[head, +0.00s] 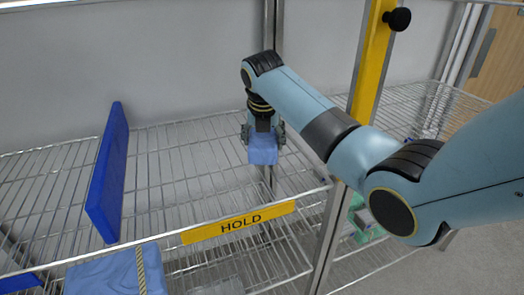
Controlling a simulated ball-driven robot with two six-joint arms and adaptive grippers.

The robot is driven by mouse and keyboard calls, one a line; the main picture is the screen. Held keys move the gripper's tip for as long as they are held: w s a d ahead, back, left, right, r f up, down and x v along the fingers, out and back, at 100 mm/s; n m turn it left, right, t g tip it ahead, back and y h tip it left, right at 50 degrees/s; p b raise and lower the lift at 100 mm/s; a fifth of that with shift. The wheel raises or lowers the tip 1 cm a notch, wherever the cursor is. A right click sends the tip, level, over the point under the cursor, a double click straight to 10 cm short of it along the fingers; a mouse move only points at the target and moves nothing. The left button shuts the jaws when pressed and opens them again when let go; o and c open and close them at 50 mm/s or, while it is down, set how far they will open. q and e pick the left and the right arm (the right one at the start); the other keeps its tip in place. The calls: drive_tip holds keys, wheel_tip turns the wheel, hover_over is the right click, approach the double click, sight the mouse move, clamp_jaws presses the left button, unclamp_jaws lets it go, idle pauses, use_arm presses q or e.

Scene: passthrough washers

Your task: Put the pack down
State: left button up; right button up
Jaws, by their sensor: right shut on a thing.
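A light blue wrapped pack (262,150) hangs below my right gripper (263,138). The gripper is shut on it, with its dark fingers at the pack's left and right sides. The pack is over the wire shelf (200,163), to the right of the middle of the left bay. I cannot tell whether its underside touches the wires. My left gripper is not in view.
A dark blue upright divider (108,175) stands on the shelf to the left. A yellow HOLD label (238,222) is on the shelf's front edge. A larger blue wrapped pack (105,275) with a striped band lies lower down. A yellow post (368,65) stands at right. Wire shelf between divider and gripper is clear.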

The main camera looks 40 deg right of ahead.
drive_tip(key=shift+f, duration=0.35)
wheel_tip(320, 180, down, 3)
drive_tip(key=shift+r, duration=0.2)
drive_tip(key=shift+f, duration=0.3)
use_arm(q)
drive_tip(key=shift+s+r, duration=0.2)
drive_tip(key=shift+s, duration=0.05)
use_arm(e)
drive_tip(key=shift+f, duration=0.15)
drive_tip(key=o, duration=1.5)
drive_tip(key=shift+c, duration=0.2)
drive_tip(key=shift+a+r, duration=0.1)
drive_tip(key=shift+r, duration=0.3)
use_arm(q)
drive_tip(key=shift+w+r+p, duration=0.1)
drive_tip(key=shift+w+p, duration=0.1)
drive_tip(key=shift+p, duration=0.1)
use_arm(e)
drive_tip(key=v, duration=1.1)
drive_tip(key=shift+s+r, duration=0.15)
drive_tip(key=shift+r, duration=0.05)
